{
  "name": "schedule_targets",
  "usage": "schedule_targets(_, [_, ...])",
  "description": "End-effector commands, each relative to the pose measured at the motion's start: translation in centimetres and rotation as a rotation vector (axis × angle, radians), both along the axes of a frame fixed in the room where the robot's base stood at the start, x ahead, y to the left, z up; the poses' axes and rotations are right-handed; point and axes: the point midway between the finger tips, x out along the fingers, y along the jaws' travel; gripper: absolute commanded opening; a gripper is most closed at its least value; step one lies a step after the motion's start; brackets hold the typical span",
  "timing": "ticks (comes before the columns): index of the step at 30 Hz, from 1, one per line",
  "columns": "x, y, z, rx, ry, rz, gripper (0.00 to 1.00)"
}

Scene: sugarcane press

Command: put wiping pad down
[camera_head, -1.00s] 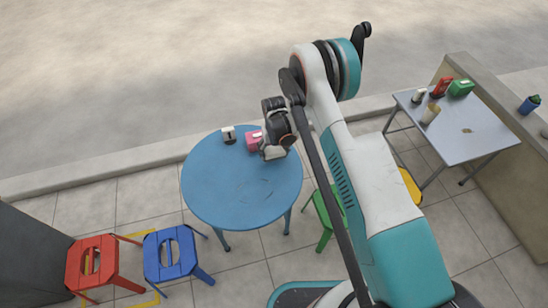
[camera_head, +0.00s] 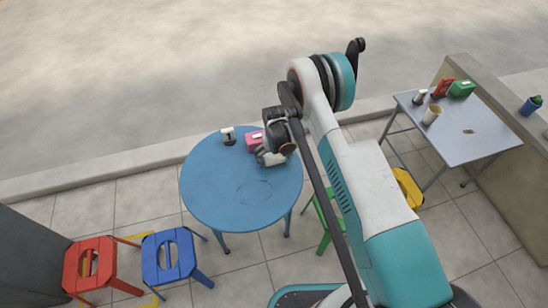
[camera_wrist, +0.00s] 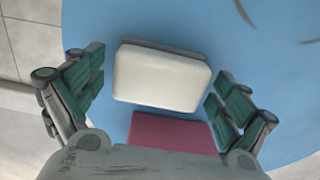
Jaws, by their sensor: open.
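The wiping pad is a white block with rounded edges and a darker grey layer along one side. In the wrist view the wiping pad (camera_wrist: 162,77) lies over the blue round table between my fingers. My gripper (camera_wrist: 160,95) is open, with a finger on each side of the pad and a visible gap to each. In the head view my gripper (camera_head: 270,154) is low over the far right part of the blue table (camera_head: 225,190). There I cannot clearly separate the pad from the gripper.
A pink box (camera_head: 254,141) stands close beside my gripper; it also shows in the wrist view (camera_wrist: 172,131). The table's near part is clear. Stools stand around, and a grey table (camera_head: 470,150) with several items is at right.

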Motion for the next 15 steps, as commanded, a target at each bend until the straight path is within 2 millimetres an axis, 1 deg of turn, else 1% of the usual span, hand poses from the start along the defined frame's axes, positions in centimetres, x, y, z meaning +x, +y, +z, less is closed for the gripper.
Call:
schedule_targets(5, [0.0,0.0,0.1,0.000,0.000,0.000,0.94])
schedule_targets(8, [0.0,0.0,0.6,0.000,0.000,0.000,0.94])
schedule_targets(11, [0.0,0.0,2.1,0.000,0.000,0.000,0.94])
schedule_targets(15, [0.0,0.0,5.0,0.000,0.000,0.000,0.94])
